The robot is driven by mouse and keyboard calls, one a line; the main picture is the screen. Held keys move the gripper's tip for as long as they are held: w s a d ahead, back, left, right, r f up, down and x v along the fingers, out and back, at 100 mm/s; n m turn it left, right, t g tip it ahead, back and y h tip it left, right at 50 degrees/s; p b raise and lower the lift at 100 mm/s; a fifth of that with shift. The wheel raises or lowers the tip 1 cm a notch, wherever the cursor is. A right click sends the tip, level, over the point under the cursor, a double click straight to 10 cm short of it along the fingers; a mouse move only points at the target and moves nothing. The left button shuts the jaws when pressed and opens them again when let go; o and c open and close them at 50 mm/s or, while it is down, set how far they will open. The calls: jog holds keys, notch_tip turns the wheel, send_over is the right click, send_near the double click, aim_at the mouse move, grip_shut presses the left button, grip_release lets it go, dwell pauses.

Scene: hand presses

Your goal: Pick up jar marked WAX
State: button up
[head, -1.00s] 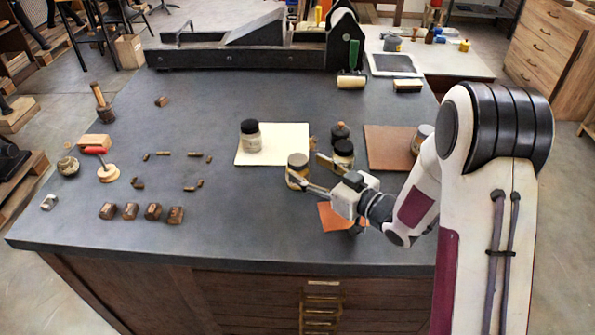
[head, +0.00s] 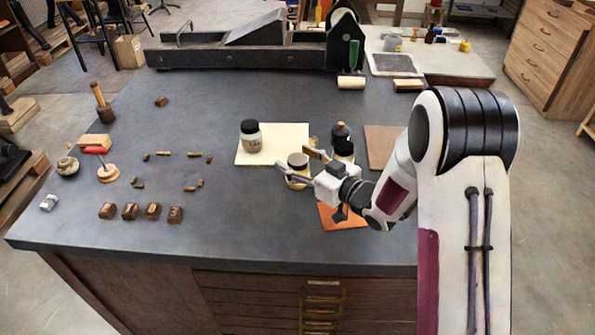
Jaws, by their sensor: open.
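Several jars stand on the dark bench, and their labels are too small for me to read WAX on any. A jar with a tan lid (head: 298,161) stands upright near the middle. My gripper (head: 293,159) is open, with one finger to the left of this jar and the other to its upper right. The jar appears to be between the fingers, but I cannot tell whether either touches it. A dark-lidded jar (head: 250,137) stands on the white sheet to the left. Another dark-lidded jar (head: 344,149) stands just right of my fingers, partly hidden, with a dark bottle (head: 340,131) behind it.
The white sheet (head: 285,136) lies left of my gripper. An orange sheet (head: 345,220) lies below my wrist, and a brown sheet (head: 380,150) lies to the right. Small blocks (head: 152,212) and tools lie at left. A press (head: 250,50) stands at the back.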

dwell(0.4)
jog(key=c, duration=1.4)
jog(key=shift+r, duration=0.25)
jog(key=shift+r, duration=4.85)
